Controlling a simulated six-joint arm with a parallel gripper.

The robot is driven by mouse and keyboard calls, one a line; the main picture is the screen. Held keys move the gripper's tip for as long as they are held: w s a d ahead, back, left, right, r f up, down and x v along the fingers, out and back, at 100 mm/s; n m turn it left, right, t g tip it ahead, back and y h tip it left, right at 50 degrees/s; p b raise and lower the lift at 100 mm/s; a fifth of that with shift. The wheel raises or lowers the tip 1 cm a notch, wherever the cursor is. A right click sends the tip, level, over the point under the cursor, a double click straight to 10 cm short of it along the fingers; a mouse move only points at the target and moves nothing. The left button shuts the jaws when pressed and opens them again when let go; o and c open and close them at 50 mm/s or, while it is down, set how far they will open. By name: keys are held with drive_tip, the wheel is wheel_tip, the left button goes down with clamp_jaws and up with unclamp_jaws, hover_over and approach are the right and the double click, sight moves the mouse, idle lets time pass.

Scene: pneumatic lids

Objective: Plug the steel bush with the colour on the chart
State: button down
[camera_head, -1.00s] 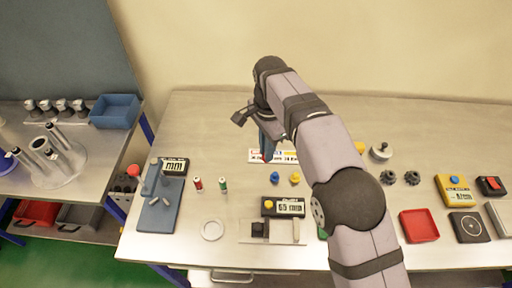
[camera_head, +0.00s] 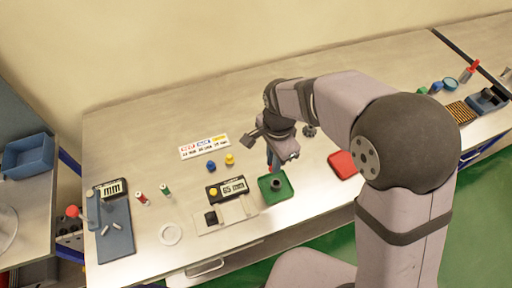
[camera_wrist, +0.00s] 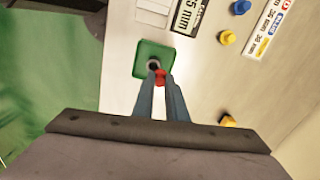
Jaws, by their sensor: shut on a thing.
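My gripper (camera_head: 271,163) is shut on a small red plug, which shows between the fingertips in the wrist view (camera_wrist: 160,77). The steel bush (camera_head: 277,185) stands in a green tray (camera_head: 264,194); its dark bore faces up in the wrist view (camera_wrist: 153,64). The plug is right beside or over the bush; I cannot tell whether they touch.
A gauge with a digital mm display (camera_head: 227,188) stands left of the green tray. A red tray (camera_head: 342,164) lies to the right. A white ring (camera_head: 171,234) and a blue board (camera_head: 115,228) lie on the left. Bare bench lies behind the chart.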

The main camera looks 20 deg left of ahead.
drive_tip(key=shift+s+d, duration=0.2)
drive_tip(key=shift+d, duration=0.55)
drive_tip(key=shift+f, duration=0.3)
drive_tip(key=shift+f+b, duration=2.25)
drive_tip(key=shift+f, duration=0.25)
drive_tip(key=shift+f, duration=0.85)
idle(1.1)
idle(0.4)
drive_tip(key=c, duration=1.7)
unclamp_jaws()
drive_tip(key=shift+r, duration=0.1)
